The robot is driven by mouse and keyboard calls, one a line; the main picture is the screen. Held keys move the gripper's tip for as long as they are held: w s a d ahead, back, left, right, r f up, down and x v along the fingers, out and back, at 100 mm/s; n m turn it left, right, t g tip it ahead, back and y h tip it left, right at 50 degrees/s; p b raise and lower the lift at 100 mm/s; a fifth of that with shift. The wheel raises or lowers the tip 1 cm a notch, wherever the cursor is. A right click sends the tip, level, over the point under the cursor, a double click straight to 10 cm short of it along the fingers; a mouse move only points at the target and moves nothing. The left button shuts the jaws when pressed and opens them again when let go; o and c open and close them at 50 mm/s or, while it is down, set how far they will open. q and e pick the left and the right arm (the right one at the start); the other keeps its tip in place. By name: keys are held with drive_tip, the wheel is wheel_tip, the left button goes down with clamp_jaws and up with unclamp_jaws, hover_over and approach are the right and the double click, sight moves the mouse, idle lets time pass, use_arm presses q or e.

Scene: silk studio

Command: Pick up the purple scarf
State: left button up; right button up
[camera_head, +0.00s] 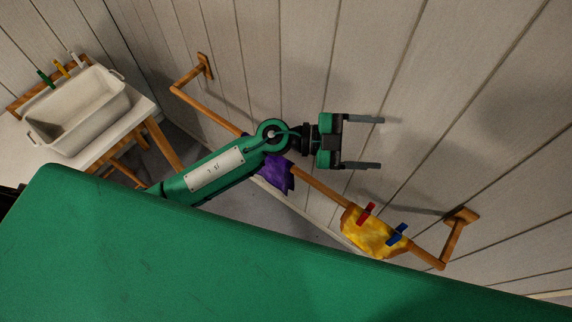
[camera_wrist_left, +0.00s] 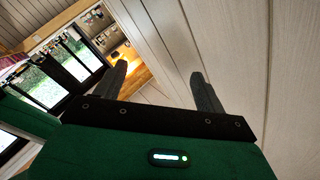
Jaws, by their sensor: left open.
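The purple scarf (camera_head: 278,173) hangs over the wooden rail (camera_head: 322,187) on the wall, in the middle of the head view. My left arm passes in front of it and hides its upper part. My left gripper (camera_head: 381,143) is open and empty, to the right of the scarf and a little higher in the picture, with its fingers pointing right. In the left wrist view the open fingers (camera_wrist_left: 157,78) show with nothing between them, and the scarf is not in that view. My right gripper is in neither view.
A yellow cloth (camera_head: 371,236) hangs farther right on the rail with a red clip (camera_head: 366,213) and a blue clip (camera_head: 397,235). A whitish basin (camera_head: 80,112) stands on a table at left, with several clips behind it. The plank wall (camera_head: 450,90) backs the rail.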

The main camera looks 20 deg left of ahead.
use_arm(q)
wheel_tip(320, 180, down, 6)
drive_tip(key=s+m+g+y, duration=0.2)
drive_tip(key=m+g+y, duration=0.1)
drive_tip(key=g+y, duration=0.1)
drive_tip(key=n+y, duration=0.3)
drive_tip(key=y, duration=1.1)
approach(284, 165)
wheel_tip(284, 165, down, 8)
drive_tip(key=b, duration=0.6)
drive_tip(key=shift+s+d, duration=0.15)
drive_tip(key=shift+f+b, duration=0.15)
drive_tip(key=shift+b, duration=0.15)
drive_tip(key=shift+f+b, duration=1.05)
drive_tip(key=shift+f, duration=0.3)
